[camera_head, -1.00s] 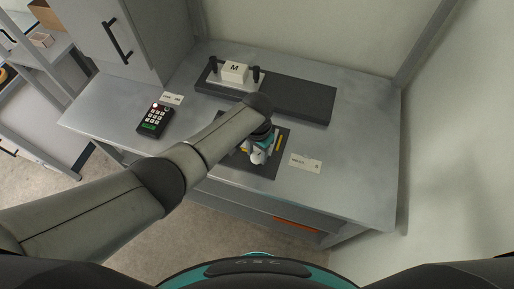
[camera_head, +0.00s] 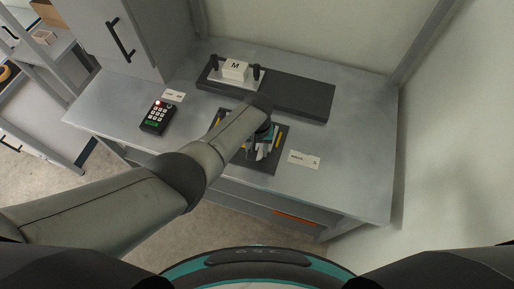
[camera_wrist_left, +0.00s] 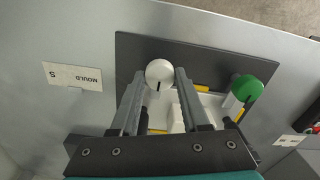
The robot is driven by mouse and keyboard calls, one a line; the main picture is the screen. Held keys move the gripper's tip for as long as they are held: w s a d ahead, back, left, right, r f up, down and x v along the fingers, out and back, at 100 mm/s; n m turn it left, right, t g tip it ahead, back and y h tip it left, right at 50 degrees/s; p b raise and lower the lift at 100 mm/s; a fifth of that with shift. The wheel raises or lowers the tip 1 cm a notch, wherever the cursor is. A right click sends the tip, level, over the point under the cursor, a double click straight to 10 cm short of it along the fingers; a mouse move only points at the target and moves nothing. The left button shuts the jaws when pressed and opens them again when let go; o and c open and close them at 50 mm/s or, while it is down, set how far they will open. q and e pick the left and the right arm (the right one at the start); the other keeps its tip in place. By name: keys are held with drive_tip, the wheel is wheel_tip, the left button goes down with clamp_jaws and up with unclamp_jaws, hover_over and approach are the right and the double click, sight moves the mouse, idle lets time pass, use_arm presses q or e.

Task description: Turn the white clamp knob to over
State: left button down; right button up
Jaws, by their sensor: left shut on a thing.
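The white clamp knob (camera_wrist_left: 159,73) is a round ball with a dark line on its lower side, in the left wrist view. My left gripper (camera_wrist_left: 160,76) is shut on it, one finger on each side. The green knob (camera_wrist_left: 247,88) stands to the right, outside the fingers, also with a dark mark. Both belong to a fixture with white blocks and yellow strips on a dark plate (camera_wrist_left: 210,48). In the head view my left gripper (camera_head: 262,152) points down over the dark plate (camera_head: 262,168), and my arm and gripper hide much of the fixture. My right gripper is not in view.
A white block marked M (camera_head: 235,70) sits between black posts at the back on a dark slab (camera_head: 300,97). A keypad (camera_head: 158,116) lies to the left. A label card (camera_head: 303,160) lies right of the plate. The table's right side is clear.

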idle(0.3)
use_arm(q)
drive_tip(key=shift+c, duration=1.9)
unclamp_jaws()
drive_tip(key=shift+r+p, duration=0.35)
drive_tip(key=shift+r, duration=0.2)
wheel_tip(320, 180, up, 4)
drive_tip(key=shift+p, duration=0.95)
wheel_tip(320, 180, up, 10)
drive_tip(key=shift+s, duration=0.1)
